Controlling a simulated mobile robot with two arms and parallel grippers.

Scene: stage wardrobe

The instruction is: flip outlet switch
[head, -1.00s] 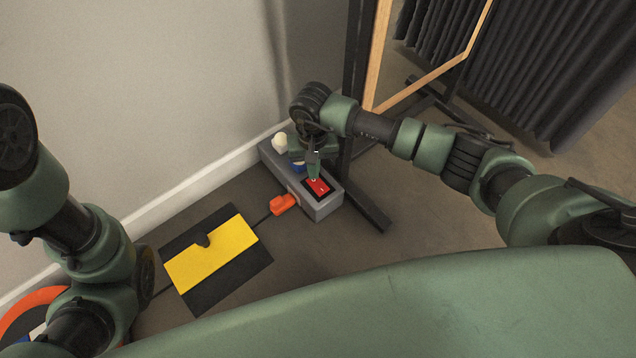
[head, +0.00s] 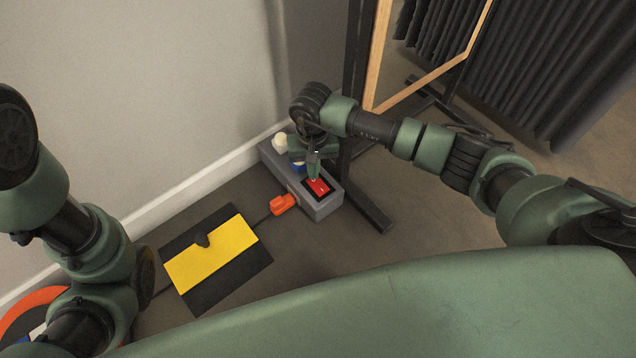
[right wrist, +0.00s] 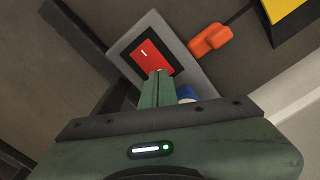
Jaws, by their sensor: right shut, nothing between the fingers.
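The grey outlet box (head: 325,208) lies on the floor against the wall. Its red rocker switch (head: 318,187) sits in a black frame at the near end, and it also shows in the right wrist view (right wrist: 147,52) with a white line mark on it. My right gripper (head: 314,176) is shut and empty. Its fingertips (right wrist: 158,73) are at the edge of the red switch and seem to touch it; contact is not certain. A blue plug and a white plug (head: 280,142) sit farther along the box, the blue one partly hidden by my gripper. My left gripper is not visible.
An orange plug (head: 283,204) with a black cable is at the box's side. A black and yellow mat (head: 212,254) lies to the left. A dark stand foot (head: 369,207) is close on the right, below a wood-framed mirror (head: 378,60). Dark curtains (head: 545,70) hang behind.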

